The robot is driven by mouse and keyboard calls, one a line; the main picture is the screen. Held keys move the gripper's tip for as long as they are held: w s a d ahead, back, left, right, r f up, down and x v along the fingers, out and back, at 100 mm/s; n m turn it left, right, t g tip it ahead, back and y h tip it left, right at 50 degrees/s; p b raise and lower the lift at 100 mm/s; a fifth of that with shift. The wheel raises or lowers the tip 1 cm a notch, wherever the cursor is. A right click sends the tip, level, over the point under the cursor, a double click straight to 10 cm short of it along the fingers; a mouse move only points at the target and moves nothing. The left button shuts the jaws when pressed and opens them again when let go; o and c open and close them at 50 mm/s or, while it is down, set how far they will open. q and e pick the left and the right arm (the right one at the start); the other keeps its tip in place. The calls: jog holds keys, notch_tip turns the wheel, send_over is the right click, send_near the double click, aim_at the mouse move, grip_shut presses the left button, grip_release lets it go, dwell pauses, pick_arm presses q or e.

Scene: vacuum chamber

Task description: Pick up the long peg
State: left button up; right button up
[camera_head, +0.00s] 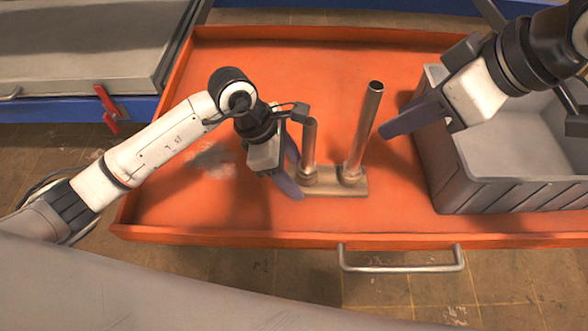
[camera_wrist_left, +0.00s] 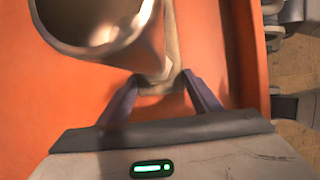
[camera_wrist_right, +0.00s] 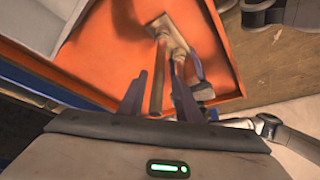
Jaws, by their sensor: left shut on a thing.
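The long peg (camera_head: 362,130), a hollow metal tube, stands upright at the right end of a flat base (camera_head: 335,192) on the orange tray. A shorter tube (camera_head: 310,143) stands at the base's left end. My left gripper (camera_head: 297,178) is shut on the base's left end; the left wrist view shows the base end (camera_wrist_left: 158,84) between the fingertips, with a tube rim close to the camera. My right gripper (camera_head: 385,132) is open just right of the long peg. In the right wrist view the long peg (camera_wrist_right: 157,80) lines up between its fingers; contact cannot be told.
A grey bin (camera_head: 445,180) stands on the right of the orange tray (camera_head: 230,222), under my right arm. A metal handle (camera_head: 402,268) is on the tray's front. The tray's back and left areas are largely clear.

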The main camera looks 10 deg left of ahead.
jog(key=shift+o, duration=1.2)
jog(key=w+d+r+m+t, duration=0.45)
jog(key=w+r, duration=0.35)
jog(key=r, duration=0.4)
jog(key=m+t, duration=0.3)
jog(key=t, duration=0.4)
send_over(364, 133)
jog(key=w, duration=0.2)
jog(key=shift+g, duration=0.25)
jog(key=f, duration=1.1)
jog(key=shift+a+f, duration=0.3)
jog(key=shift+f, duration=0.05)
jog(key=s+f, duration=0.2)
jog(key=s+d+f+m+h, duration=0.1)
jog(key=s, duration=0.2)
jog(key=s+f+h, duration=0.1)
jog(key=s+f, duration=0.1)
jog(key=shift+s+d+f+m+g, duration=0.2)
jog(key=shift+s+f+m+g, duration=0.05)
jog(key=shift+f+g, duration=0.1)
jog(key=x, duration=0.5)
jog(key=shift+w+d, duration=0.1)
jog(key=shift+w, duration=0.05)
jog(key=d+x, duration=0.1)
jog(key=x, duration=0.5)
jog(key=shift+a+f, duration=0.25)
jog(key=shift+a, duration=0.15)
grip_shut()
